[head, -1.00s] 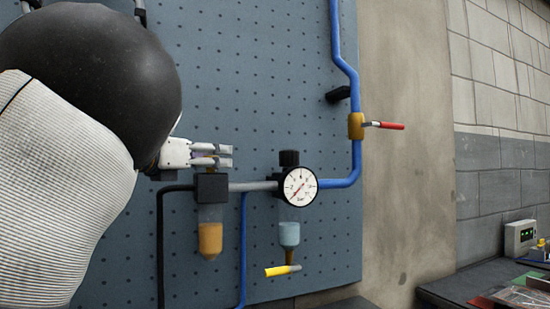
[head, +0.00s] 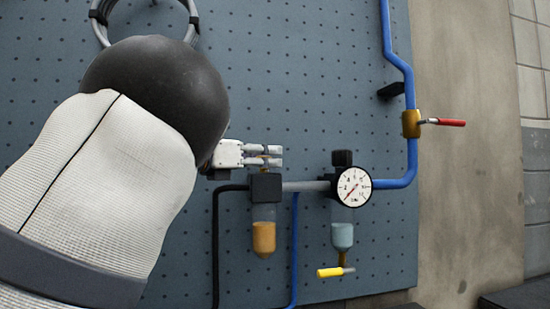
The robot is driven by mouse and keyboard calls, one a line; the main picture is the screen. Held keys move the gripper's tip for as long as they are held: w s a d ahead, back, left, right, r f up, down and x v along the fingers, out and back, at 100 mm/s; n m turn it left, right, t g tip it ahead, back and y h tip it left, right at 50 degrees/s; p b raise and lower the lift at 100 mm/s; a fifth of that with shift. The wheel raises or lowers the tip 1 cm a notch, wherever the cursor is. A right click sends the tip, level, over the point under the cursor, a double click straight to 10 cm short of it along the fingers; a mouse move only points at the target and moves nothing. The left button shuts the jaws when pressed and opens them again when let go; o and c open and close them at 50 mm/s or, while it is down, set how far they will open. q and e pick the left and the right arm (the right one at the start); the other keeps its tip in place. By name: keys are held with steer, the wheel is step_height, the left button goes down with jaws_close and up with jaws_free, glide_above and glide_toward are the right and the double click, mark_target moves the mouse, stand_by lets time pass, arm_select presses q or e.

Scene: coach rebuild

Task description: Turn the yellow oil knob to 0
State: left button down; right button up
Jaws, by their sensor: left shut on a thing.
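The oil unit is a dark block (head: 266,187) with a clear bowl of amber oil (head: 264,238) below it, on the blue pegboard. My left gripper (head: 271,156) comes in from the left just above this block. Its pale fingers lie level, one above the other, and are shut on the yellow oil knob on top of the block. The fingers hide nearly all of the knob, so its setting cannot be read. My right gripper is not in view.
A pressure gauge (head: 353,187) with a black knob (head: 342,158) above it is to the right. Below it hangs a pale blue bowl (head: 342,236) with a yellow-handled valve (head: 330,272). A red-handled valve (head: 443,122) sits on the blue pipe (head: 399,66).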

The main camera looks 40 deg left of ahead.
arm_select(q)
steer(key=m+h, duration=0.1)
steer(key=h, duration=0.1)
steer(key=m+g+h, duration=0.1)
steer(key=m+h, duration=0.1)
steer(key=shift+a+g+h, duration=0.1)
steer(key=shift+g+h, duration=0.2)
steer(key=m+g+h, duration=0.1)
steer(key=h, duration=0.1)
steer(key=m+g+h, duration=0.1)
steer(key=m+h, duration=0.1)
steer(key=shift+f+g, duration=0.2)
steer(key=shift+g, duration=0.2)
steer(key=shift+m+g+h+b, duration=0.4)
steer(key=shift+m+g+h, duration=0.2)
steer(key=shift+m+h, duration=0.1)
steer(key=shift+r, duration=0.15)
steer(key=c, duration=1.3)
jaws_free()
steer(key=v, duration=0.7)
steer(key=shift+s+a, duration=0.1)
steer(key=shift+s, duration=0.05)
